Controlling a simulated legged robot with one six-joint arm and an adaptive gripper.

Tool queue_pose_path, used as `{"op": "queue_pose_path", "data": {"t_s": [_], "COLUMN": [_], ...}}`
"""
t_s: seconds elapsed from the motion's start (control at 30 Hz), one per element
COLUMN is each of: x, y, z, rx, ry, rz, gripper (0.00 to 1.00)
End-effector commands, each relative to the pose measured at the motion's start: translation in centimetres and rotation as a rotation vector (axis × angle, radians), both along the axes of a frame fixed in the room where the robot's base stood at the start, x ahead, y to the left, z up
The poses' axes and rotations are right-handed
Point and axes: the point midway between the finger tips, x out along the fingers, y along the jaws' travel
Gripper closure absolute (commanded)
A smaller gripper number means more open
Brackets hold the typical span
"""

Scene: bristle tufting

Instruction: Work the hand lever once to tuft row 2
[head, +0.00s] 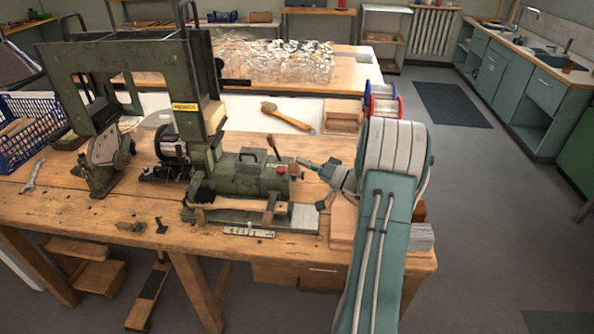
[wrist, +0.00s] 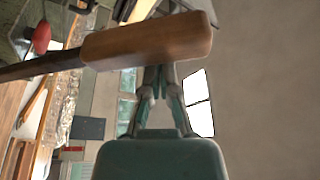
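The green tufting machine (head: 245,178) stands on the bench. An upright lever (head: 272,147) rises at its right end beside a red knob (head: 281,169). In the wrist view, the lever's wooden handle (wrist: 150,40) crosses close before the camera, with its dark rod running left and the red knob (wrist: 41,38) beyond. My gripper (head: 305,163) is just right of the lever in the head view, pointing left. In the wrist view my gripper's fingers (wrist: 158,75) draw close together behind the handle. Their tips are hidden, so contact and opening are unclear.
A wooden block (head: 271,207) sits on the machine's front, and a marked strip (head: 248,232) lies at the bench's front edge. Red and blue spools (head: 384,97) stand behind my arm.

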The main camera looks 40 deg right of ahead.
Motion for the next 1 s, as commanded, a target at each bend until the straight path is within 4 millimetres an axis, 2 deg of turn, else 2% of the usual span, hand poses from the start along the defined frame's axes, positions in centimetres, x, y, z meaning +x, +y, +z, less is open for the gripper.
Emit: {"op": "queue_pose_path", "data": {"t_s": [0.03,0.2,0.4,0.57,1.0], "x": [-1.2,-4.0,-6.4,-7.0,-7.0], "y": [-0.9,-2.8,-4.2,-4.5,-4.6], "z": [-0.7,-1.5,-2.1,-2.3,-2.3], "rx": [0.007,0.005,0.003,0.001,0.002], "ry": [0.006,0.002,-0.001,-0.002,-0.002], "rz": [-0.008,-0.007,-0.005,-0.003,-0.004], "gripper": [1.00,1.00,1.00,1.00,1.00]}}
